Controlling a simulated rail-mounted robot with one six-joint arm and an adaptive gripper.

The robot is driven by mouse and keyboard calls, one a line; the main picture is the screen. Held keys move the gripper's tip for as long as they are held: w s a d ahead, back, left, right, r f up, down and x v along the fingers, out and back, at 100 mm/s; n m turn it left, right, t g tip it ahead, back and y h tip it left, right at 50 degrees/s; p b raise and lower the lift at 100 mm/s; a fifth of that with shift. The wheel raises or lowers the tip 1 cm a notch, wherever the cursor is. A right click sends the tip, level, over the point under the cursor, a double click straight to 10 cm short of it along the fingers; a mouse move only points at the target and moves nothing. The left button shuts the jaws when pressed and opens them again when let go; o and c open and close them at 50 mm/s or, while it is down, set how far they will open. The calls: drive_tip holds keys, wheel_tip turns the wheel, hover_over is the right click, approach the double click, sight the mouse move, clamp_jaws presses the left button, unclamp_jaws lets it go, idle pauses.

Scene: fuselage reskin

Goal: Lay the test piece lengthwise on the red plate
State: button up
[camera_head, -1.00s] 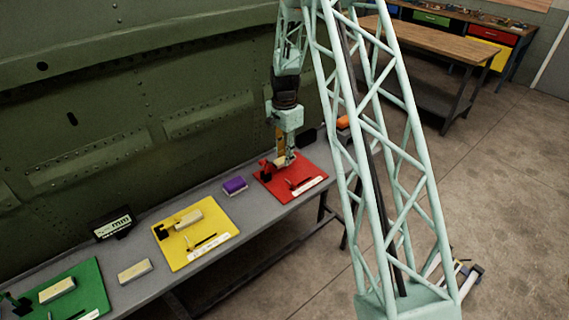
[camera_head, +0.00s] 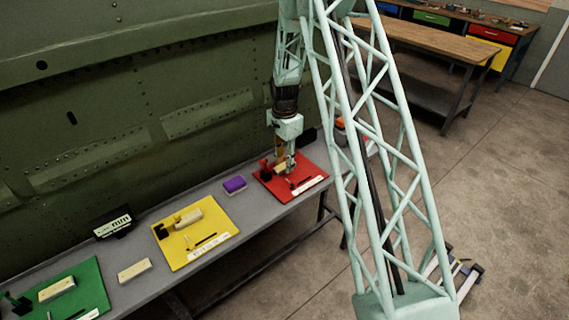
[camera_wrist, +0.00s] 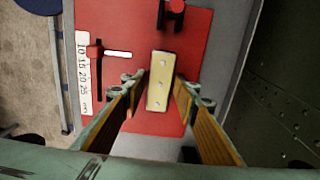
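A purple block (camera_head: 234,185), yellow plate (camera_head: 180,258) and loose cream block (camera_head: 134,270) are left along the bench. The green fuselage wall stands behind.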

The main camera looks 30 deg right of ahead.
drive_tip(key=shift+o, duration=0.7)
drive_tip(key=shift+r, duration=0.15)
drive_tip(key=shift+r, duration=0.4)
wheel_tip(320, 180, up, 11)
drive_tip(key=shift+r, duration=0.15)
drive_tip(key=shift+r, duration=0.1)
idle(0.5)
wheel_tip(320, 180, up, 17)
drive_tip(key=n+t, duration=0.1)
drive_tip(key=n, duration=0.3)
hover_over(284, 165)
drive_tip(key=s+a, duration=0.7)
drive_tip(key=s, duration=0.1)
drive_tip(key=s+a+r+n+t, duration=0.1)
drive_tip(key=s+a+r+n, duration=0.1)
drive_tip(key=s+a+r, duration=0.3)
drive_tip(key=s+a+r+n, duration=0.2)
drive_tip(key=s+r, duration=0.4)
drive_tip(key=s, duration=0.1)
drive_tip(key=s+a+r+n, duration=0.2)
drive_tip(key=s, duration=0.8)
drive_tip(key=s+a+r+n+t, duration=0.1)
drive_tip(key=s+a+n, duration=0.2)
drive_tip(key=s, duration=0.8)
drive_tip(key=s+a+r+n, duration=0.2)
drive_tip(key=s+a+n, duration=0.1)
drive_tip(key=s, duration=0.7)
drive_tip(key=shift+s+a+r+t, duration=0.15)
drive_tip(key=shift+s+r+t, duration=0.05)
drive_tip(key=shift+r+t, duration=0.2)
